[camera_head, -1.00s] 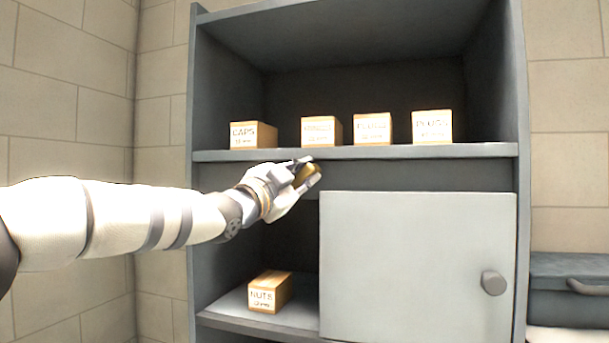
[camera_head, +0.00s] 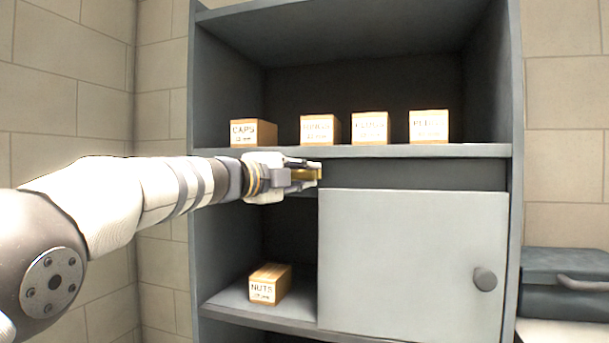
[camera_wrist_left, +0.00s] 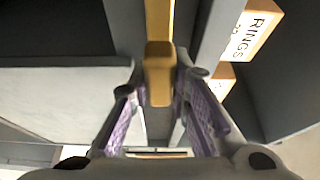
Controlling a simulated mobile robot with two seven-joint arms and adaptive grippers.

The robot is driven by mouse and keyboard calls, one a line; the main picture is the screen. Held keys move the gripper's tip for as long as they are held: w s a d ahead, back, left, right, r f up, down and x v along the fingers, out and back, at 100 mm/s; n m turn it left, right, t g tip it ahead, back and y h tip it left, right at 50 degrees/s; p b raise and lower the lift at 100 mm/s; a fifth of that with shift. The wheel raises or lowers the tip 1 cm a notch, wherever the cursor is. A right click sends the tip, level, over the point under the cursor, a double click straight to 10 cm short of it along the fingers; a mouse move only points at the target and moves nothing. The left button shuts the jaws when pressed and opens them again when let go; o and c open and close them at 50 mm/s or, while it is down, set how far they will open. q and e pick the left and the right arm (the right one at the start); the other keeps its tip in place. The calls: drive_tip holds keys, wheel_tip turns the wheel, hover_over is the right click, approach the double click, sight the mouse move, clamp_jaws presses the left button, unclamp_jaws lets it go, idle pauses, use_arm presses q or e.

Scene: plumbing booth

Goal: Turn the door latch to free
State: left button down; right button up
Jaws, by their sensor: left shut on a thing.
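The brass-coloured door latch (camera_head: 306,174) is at the upper left corner of the light grey cabinet door (camera_head: 410,260), just under the shelf edge. In the head view it lies about level. My left gripper (camera_head: 303,172) reaches it from the left and is shut on it, hiding part of it. In the left wrist view, the latch (camera_wrist_left: 158,70) is a yellow bar running between the purple-padded fingers of the left gripper (camera_wrist_left: 158,95). The door looks closed, with a round grey knob (camera_head: 485,279) on its right side. My right gripper is in neither view.
The shelf (camera_head: 350,152) above holds boxes: the caps box (camera_head: 252,133), the rings box (camera_wrist_left: 248,35) and two others. A nuts box (camera_head: 269,284) sits in the open lower left compartment. A dark case (camera_head: 565,280) stands right of the cabinet.

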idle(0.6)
use_arm(q)
drive_tip(key=c, duration=1.5)
unclamp_jaws()
